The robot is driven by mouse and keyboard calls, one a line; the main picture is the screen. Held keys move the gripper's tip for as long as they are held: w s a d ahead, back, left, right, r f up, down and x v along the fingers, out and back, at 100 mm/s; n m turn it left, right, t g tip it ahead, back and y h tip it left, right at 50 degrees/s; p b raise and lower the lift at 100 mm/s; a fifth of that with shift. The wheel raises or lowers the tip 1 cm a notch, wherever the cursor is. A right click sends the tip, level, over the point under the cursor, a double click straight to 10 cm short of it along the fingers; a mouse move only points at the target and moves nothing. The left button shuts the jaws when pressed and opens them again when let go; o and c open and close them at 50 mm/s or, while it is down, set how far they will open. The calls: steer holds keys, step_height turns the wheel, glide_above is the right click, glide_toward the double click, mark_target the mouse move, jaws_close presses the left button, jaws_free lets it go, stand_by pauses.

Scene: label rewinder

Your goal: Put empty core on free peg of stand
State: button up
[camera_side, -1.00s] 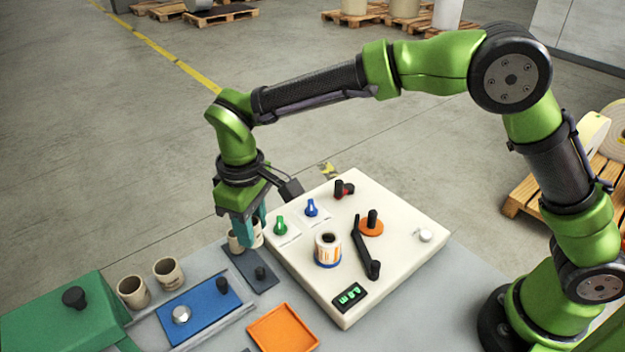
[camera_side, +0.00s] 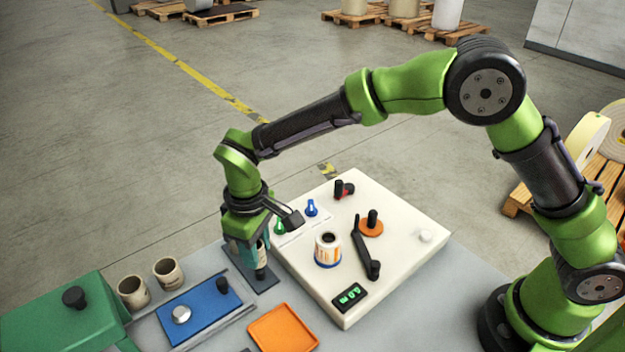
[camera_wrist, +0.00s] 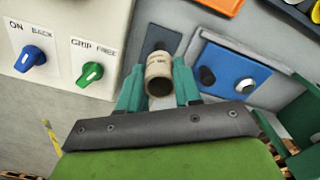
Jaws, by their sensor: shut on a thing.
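A beige cardboard core (camera_wrist: 159,68) with dark print on its side is between the teal fingers of my gripper (camera_wrist: 158,88) in the wrist view. The gripper is shut on it, and its open end faces the wrist camera. In the side view my gripper (camera_side: 257,258) is low over the dark grey stand (camera_side: 264,284), covering much of it and most of the core. A black peg (camera_side: 261,274) shows just below the fingers. I cannot tell whether the core is around the peg or still above it. The stand's far part is hidden.
The cream rewinder (camera_side: 405,255) with knobs, a crank and a label roll (camera_side: 328,250) is close on the right. Two beige cores (camera_side: 133,291) (camera_side: 168,272), a blue plate (camera_side: 196,306) and a green box (camera_side: 65,315) are on the left. An orange tray (camera_side: 284,329) is in front.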

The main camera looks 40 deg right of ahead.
mark_target(260, 269)
steer(key=shift+f, duration=2.35)
steer(key=shift+r, duration=0.15)
steer(key=o, duration=0.8)
